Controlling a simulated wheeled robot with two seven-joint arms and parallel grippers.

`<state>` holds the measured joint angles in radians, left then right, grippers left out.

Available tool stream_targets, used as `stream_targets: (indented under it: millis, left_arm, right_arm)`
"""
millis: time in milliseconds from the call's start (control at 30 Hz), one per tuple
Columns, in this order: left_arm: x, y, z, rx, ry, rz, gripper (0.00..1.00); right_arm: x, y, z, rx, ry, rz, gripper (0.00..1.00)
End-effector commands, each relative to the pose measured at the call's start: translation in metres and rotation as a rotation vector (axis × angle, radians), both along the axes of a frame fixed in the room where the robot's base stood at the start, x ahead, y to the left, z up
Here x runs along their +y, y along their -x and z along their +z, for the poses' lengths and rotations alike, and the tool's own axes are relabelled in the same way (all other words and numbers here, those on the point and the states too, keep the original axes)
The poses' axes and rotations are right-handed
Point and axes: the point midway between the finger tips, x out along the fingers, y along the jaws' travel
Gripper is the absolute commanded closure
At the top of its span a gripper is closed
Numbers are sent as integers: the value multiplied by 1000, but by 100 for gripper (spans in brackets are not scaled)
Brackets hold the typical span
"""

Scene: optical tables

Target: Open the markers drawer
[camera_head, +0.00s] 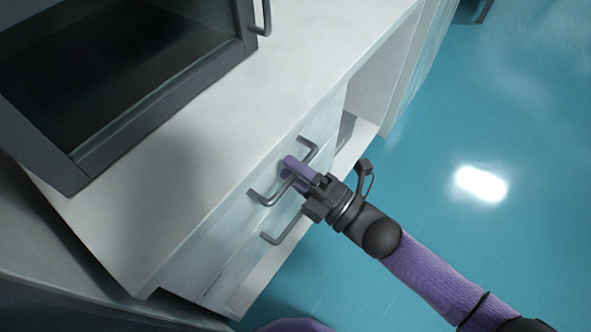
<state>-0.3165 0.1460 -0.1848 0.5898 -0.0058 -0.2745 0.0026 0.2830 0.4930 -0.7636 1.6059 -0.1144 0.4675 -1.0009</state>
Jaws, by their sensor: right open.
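A white drawer unit (215,245) stands under a white counter and shows several grey bar handles on its front. An upper handle (268,196) is at the left of my right gripper, and a lower handle (283,236) is below it. Another handle (309,150) is just above the fingers. My right gripper (292,172) has purple fingers right at the drawer front, between or beside the upper handles. It is open; I cannot tell whether a handle lies between the fingers. No label reading markers can be made out. My left gripper is not in view.
A dark-framed glass cabinet (125,75) sits on the white counter (240,115). An open shelf space is at the right of the drawers. The blue floor (480,110) in front is clear.

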Motion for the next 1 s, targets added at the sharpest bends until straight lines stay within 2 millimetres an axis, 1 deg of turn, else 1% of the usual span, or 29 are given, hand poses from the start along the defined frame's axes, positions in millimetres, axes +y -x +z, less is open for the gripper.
stream_targets:
  millis: [100,133,167,200,267,300,367,700,1000]
  left_arm:
    - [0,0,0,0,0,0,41]
    - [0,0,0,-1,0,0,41]
    - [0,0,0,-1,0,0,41]
    - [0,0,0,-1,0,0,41]
    - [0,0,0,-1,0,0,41]
    - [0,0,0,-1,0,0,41]
    - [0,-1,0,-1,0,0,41]
    - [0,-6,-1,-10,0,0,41]
    - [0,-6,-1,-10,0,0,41]
  right_arm:
    - [0,0,0,0,0,0,50]
    - [0,0,0,0,0,0,53]
    - [0,0,0,0,0,0,59]
    - [0,0,0,0,0,0,67]
    - [0,0,0,0,0,0,80]
    - [0,0,0,0,0,0,89]
    - [0,0,0,0,0,0,100]
    - [-1,0,0,1,1,0,100]
    - [-1,0,0,1,1,0,100]
